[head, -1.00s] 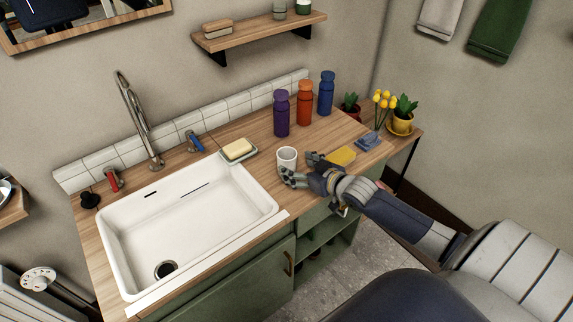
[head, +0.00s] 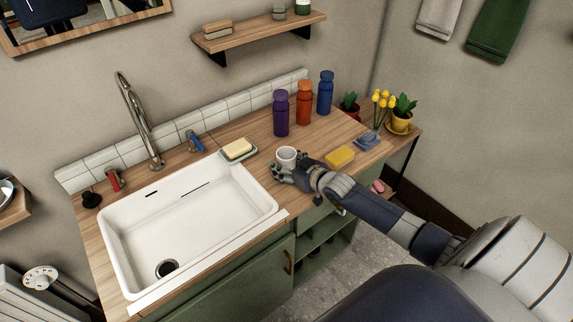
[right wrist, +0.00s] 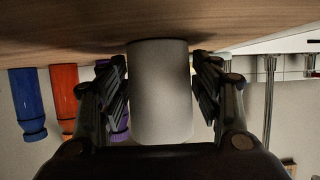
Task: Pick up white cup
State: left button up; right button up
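The white cup (head: 286,155) stands upright on the wooden counter, just right of the sink. It also fills the middle of the right wrist view (right wrist: 160,92). My right gripper (head: 290,166) is at the cup, low over the counter, with its fingers on either side of it. In the right wrist view, the gripper (right wrist: 160,85) is open around the cup, and narrow gaps show between fingers and cup. The fingers partly hide the cup's lower part in the head view. My left gripper is not in view.
The white sink (head: 120,236) lies left of the cup. A soap dish (head: 238,150) is close behind it. Purple (head: 281,114), orange (head: 304,103) and blue (head: 325,94) bottles stand at the back. A yellow sponge (head: 340,157) lies right of the gripper.

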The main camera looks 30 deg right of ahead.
jog(key=c, duration=0.6)
jog(key=shift+o, duration=0.2)
jog(key=shift+r, duration=0.25)
